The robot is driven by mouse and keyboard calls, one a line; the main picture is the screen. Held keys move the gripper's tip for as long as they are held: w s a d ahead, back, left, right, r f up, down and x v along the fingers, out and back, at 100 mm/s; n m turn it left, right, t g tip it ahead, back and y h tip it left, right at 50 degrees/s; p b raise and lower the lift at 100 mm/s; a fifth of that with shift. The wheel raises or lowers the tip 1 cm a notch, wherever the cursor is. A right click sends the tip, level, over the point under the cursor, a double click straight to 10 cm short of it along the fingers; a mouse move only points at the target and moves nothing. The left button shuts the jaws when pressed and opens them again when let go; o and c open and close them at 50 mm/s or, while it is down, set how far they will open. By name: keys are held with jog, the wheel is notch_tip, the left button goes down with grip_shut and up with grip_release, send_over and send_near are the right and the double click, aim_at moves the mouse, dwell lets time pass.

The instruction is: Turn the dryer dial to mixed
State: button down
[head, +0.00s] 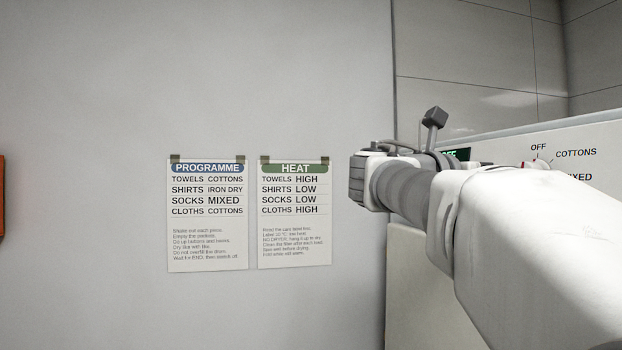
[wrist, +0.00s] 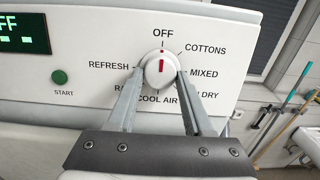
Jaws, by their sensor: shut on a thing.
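The dryer dial (wrist: 160,76) is a round white knob with a red mark, in the upper middle of the wrist view. Its red mark points up at OFF. Around it are the labels COTTONS, MIXED (wrist: 204,73), COOL AIR and REFRESH; others are partly covered by my fingers. My gripper (wrist: 160,72) is shut on the dial, one finger on its left side and one on its right. In the head view my arm hides most of the dial, and the MIXED label (head: 578,177) shows partly at the right.
A green-lit display (wrist: 20,34) and a green START button (wrist: 60,77) are left of the dial. In the head view, a PROGRAMME sheet (head: 208,220) pairs socks with MIXED, beside a HEAT sheet (head: 295,220). Long-handled tools (wrist: 272,118) stand at right in the wrist view.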

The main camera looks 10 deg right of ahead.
jog(key=shift+m, duration=0.4)
jog(key=shift+w+r+m+g+y+p, duration=0.15)
jog(key=shift+m+g+y+p, duration=0.25)
jog(key=shift+m, duration=2.7)
jog(key=shift+w+r+m+g+y+p, duration=0.1)
jog(key=shift+m+g+y+p, duration=0.35)
jog(key=shift+m, duration=2.65)
jog(key=shift+w+r+m+g+y+p, duration=0.15)
jog(key=shift+m+g+p, duration=0.3)
jog(key=shift+m, duration=2.65)
jog(key=shift+c, duration=1.6)
grip_release()
